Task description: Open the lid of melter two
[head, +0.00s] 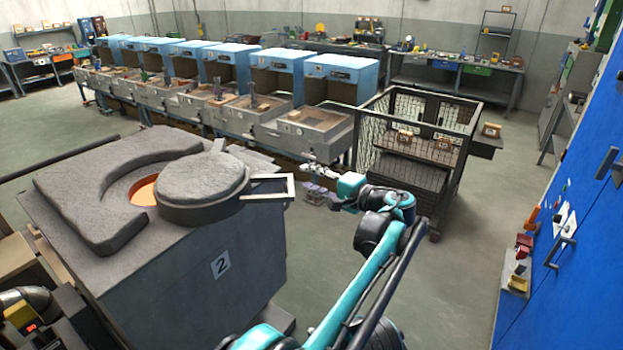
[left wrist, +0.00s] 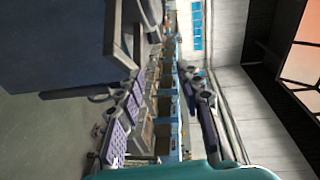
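Melter two (head: 235,285) is a large grey block with a "2" plate on its front, at the left of the head view. Its round grey lid (head: 200,178) lies swung partly aside to the right, and a crescent of glowing orange opening (head: 145,190) shows at its left. A pale frame-like handle (head: 290,187) sticks out from the lid's right side. My left gripper (head: 312,166) is just right of and beyond the handle, apart from it in the picture. In the left wrist view its fingers (left wrist: 160,118) are spread with nothing between them. My right gripper is not in view.
A row of blue-topped benches (head: 325,68) runs along the back. A wire-mesh cage cart (head: 415,135) with small boxes stands beyond my left arm. A blue cabinet wall (head: 570,220) is at the right. The floor (head: 465,275) between is clear.

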